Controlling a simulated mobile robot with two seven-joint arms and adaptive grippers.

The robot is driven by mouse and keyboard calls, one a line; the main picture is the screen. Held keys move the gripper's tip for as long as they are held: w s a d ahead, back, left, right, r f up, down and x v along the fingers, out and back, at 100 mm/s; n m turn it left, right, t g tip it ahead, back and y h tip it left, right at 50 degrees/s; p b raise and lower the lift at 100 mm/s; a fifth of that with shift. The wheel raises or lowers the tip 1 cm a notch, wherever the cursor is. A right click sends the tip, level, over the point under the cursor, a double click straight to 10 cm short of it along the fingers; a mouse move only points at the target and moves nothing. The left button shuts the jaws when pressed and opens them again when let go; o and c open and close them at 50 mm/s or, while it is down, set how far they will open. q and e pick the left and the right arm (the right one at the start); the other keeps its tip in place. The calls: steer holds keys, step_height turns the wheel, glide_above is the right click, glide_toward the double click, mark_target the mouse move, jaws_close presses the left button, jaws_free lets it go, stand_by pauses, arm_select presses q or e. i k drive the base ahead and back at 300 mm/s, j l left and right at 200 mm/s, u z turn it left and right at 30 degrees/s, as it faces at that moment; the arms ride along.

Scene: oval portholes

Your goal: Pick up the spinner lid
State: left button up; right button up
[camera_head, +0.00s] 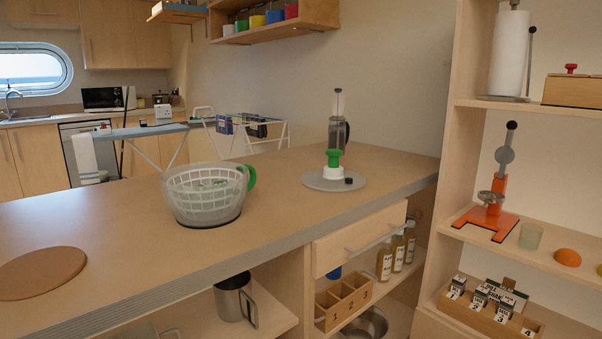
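The spinner lid (318,181) is a flat grey disc lying on the wooden counter, right of centre in the head view. A white hub and a green knob stand up from its middle, and a small dark piece sits on its right side. The spinner bowl (188,207) is clear with a white basket inside and a green handle on its right. It stands on the counter to the left of the lid, apart from it, with green contents visible inside. Neither of my grippers is in view.
A glass press jug (338,134) with a dark handle stands close behind the lid. A round brown mat (40,272) lies at the counter's left. The counter (270,215) is clear between bowl and lid. A tall shelf unit (447,150) stands to the right.

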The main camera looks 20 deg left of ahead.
mark_target(329, 179)
steer(key=i+l+u, duration=0.4)
steer(key=l, duration=0.25)
steer(key=i+l+u, duration=0.2)
steer(key=l, duration=0.15)
